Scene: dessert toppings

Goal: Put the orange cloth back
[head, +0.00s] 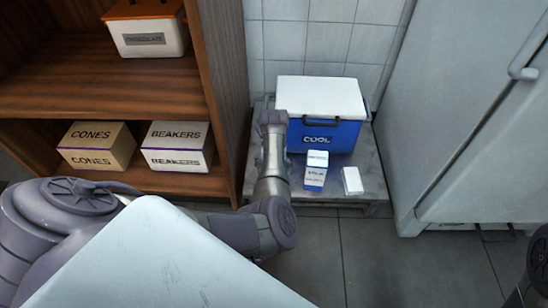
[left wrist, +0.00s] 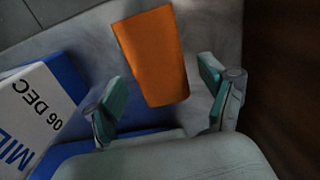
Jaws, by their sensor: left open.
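The orange cloth (left wrist: 150,55) lies as a flat, folded strip on the grey platform in the left wrist view. My left gripper (left wrist: 165,98) is open there, with one teal-padded finger on each side of the cloth's near end. The fingers look apart from the cloth, and nothing is held. How high they are above it is hard to tell. In the head view my left arm reaches to the platform (head: 372,182), in front of the blue cool box; the cloth and the fingertips are hidden there. My right gripper is not in view.
A blue cool box (head: 334,138) with a white lid stands at the platform's back. A carton (head: 316,170) and a small white box (head: 352,181) stand in front of it; a milk carton (left wrist: 38,112) is left of the gripper. A wooden shelf (head: 222,90) is close on the left, a fridge (head: 450,110) right.

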